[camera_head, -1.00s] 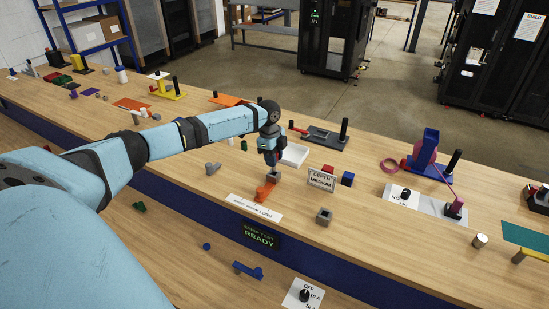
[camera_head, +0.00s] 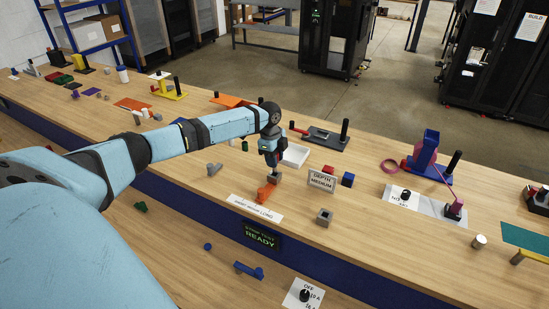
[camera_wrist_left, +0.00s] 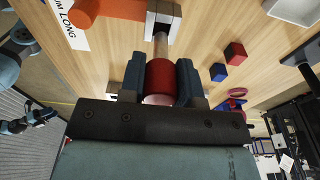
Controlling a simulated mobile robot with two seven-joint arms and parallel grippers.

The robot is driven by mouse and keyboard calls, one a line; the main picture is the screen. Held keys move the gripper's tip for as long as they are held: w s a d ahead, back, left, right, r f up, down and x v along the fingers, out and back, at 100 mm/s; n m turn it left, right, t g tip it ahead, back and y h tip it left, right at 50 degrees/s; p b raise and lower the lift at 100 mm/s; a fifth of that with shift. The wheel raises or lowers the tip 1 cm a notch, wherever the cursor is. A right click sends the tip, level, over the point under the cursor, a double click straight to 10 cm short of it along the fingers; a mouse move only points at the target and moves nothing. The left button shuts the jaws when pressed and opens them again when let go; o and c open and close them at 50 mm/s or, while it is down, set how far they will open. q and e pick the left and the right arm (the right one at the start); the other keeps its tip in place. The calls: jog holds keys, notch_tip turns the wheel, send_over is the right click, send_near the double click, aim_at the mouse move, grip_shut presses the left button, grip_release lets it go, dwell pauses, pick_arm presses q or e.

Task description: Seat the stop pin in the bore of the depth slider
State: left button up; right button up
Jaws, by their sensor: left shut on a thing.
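My left gripper (camera_wrist_left: 160,85) is shut on the stop pin (camera_wrist_left: 160,80), which has a red head and a pale shaft. In the left wrist view the shaft points at the light grey forked block (camera_wrist_left: 178,14), likely the depth slider, beside an orange part (camera_wrist_left: 110,10). The shaft's end meets the block's opening; I cannot tell how deep it sits. In the head view the left gripper (camera_head: 272,158) is low above the grey block (camera_head: 275,178) and orange part (camera_head: 265,193); the pin is mostly hidden there. My right gripper is not in view.
A loose grey block (camera_head: 324,217) lies nearer the front edge. A white tray (camera_head: 295,155) is behind the gripper. A label card (camera_head: 255,208) lies in front.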

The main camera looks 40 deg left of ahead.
aim_at(275, 171)
pick_arm(q)
jog(key=shift+f, duration=0.2)
dwell(0.7)
jog(key=shift+f+b, duration=0.8)
jog(key=shift+f, duration=1.05)
jog(key=o, duration=1)
jog(key=shift+c, duration=0.2)
jog(key=shift+r, duration=0.1)
jog(key=r, duration=0.4)
jog(key=a+r+b, duration=0.1)
jog(key=r, duration=0.3)
jog(key=r+b, duration=0.1)
jog(key=r, duration=0.3)
jog(key=shift+s+a+r, duration=0.15)
jog(key=shift+s+a, duration=0.05)
jog(key=shift+a+r, duration=0.1)
jog(key=shift+r, duration=0.55)
